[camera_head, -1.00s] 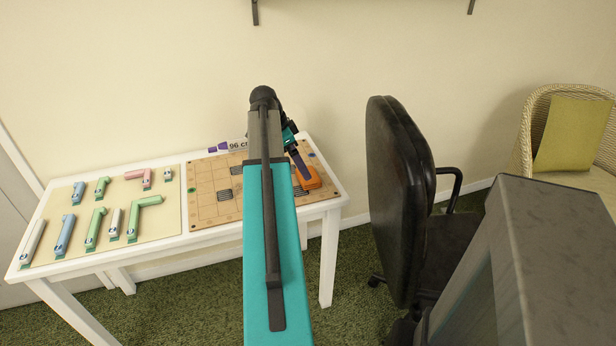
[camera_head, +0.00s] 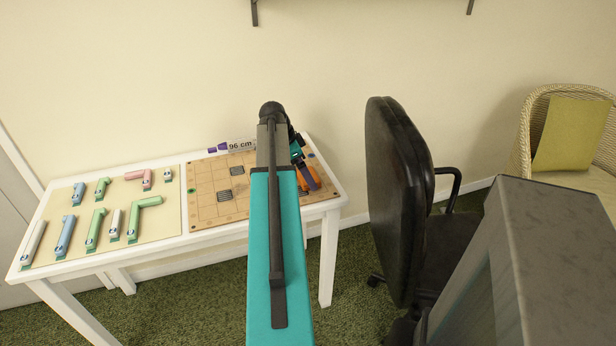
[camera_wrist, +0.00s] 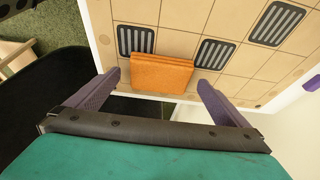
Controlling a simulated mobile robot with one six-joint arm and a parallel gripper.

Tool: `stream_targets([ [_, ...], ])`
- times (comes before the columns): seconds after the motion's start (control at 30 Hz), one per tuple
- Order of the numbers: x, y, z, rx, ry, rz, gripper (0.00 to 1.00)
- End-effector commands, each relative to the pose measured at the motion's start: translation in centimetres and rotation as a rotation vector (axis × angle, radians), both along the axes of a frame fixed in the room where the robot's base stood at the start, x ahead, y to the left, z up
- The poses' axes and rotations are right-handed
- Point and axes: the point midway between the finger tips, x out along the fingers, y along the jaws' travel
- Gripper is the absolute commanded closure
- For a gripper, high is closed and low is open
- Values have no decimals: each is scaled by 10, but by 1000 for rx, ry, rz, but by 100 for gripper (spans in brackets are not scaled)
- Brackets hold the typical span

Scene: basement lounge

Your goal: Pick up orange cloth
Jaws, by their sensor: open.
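The orange cloth (camera_wrist: 161,74) lies folded into a small block on the tan grid board (camera_wrist: 184,45) in the wrist view, partly over a dark striped patch. In the head view the cloth (camera_head: 312,179) is mostly hidden behind my arm and gripper, at the right end of the board. My gripper (camera_wrist: 157,84) is open, with its two purple fingers spread to either side of the cloth and nothing between them.
The board lies on a white table (camera_head: 160,245). A beige mat (camera_head: 75,231) with several green, blue, pink and white pieces is on its left. A black office chair (camera_head: 400,190) stands close on the right.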

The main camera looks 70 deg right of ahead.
Motion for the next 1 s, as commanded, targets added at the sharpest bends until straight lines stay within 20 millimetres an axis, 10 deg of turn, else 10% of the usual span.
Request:
stream_targets([
  [0.7,-2,-2,-11,0,0,1,0],
  [1.0,-2,-2,-11,0,0,1,44],
])
